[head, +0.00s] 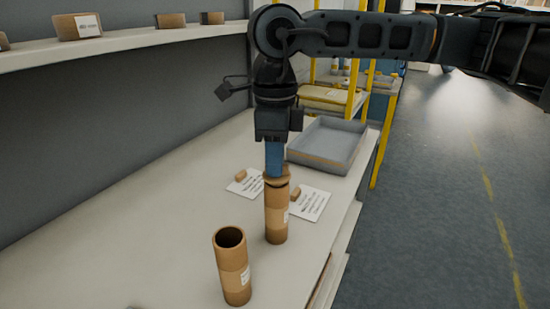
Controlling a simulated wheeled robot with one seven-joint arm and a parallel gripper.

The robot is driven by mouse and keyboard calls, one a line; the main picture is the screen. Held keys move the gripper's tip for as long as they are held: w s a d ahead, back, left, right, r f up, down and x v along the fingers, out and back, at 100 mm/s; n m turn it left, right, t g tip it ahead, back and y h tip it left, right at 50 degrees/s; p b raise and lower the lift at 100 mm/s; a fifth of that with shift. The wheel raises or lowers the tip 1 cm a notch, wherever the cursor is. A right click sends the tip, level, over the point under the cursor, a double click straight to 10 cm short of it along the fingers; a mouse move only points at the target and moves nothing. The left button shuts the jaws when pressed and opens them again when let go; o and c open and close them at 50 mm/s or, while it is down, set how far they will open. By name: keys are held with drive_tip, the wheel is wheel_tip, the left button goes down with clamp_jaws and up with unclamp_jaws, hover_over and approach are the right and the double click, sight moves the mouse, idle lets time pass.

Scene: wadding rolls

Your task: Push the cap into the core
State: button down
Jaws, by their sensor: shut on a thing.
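My gripper (274,168) points straight down with its blue fingers shut on a brown cap (284,179). The cap is at the top end of a brown cardboard core (276,215) that stands upright on the bench. A dark line shows between the cap and the core's rim, and I cannot tell how deep the cap sits. A second upright core (233,268) stands nearer, to the lower left, with its top open and dark inside.
Two white printed cards (313,205) lie behind the core, with small brown pieces (240,176) by them. A grey tray (325,145) stands at the back right. A shelf (130,45) with small boxes runs along the left wall. The bench (130,230) is clear at left.

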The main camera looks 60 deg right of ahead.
drive_tip(key=shift+f+b, duration=0.6)
drive_tip(key=shift+b, duration=0.1)
drive_tip(key=c, duration=1.5)
unclamp_jaws()
drive_tip(key=shift+o, duration=0.2)
drive_tip(key=shift+r, duration=0.15)
wheel_tip(320, 180, up, 11)
drive_tip(key=p, duration=0.4)
